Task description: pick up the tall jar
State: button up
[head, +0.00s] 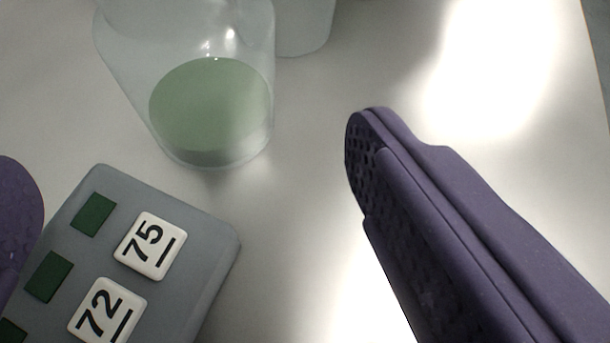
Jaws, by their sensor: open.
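A clear jar (195,100) with pale green liquid in its bottom stands at the upper left in the head view; its top is cut off by the frame edge. I cannot tell for sure whether it is the tall jar. My gripper (190,165) is open, with one purple finger at the right and only a bit of the other at the left edge. The jar stands beyond the fingertips, between their lines, and is apart from both. Nothing is held.
A second translucent vessel (305,25) stands partly hidden behind the jar at the top. A grey block (205,265) with white tiles marked 75 and 72 and dark green squares lies at the lower left. The pale table (310,190) is clear around the right finger.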

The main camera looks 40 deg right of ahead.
aim_at(194, 105)
jog(key=shift+w+d+f, duration=0.2)
jog(key=shift+f, duration=0.2)
jog(key=x, duration=0.2)
jog(key=b+x, duration=0.1)
jog(key=x, duration=0.1)
jog(key=b+x, duration=0.1)
jog(key=x, duration=0.2)
jog(key=shift+w+a+r, duration=0.2)
jog(key=shift+r, duration=0.1)
jog(key=c, duration=1.1)
notch_tip(194, 105, up, 10)
jog(key=p, duration=0.3)
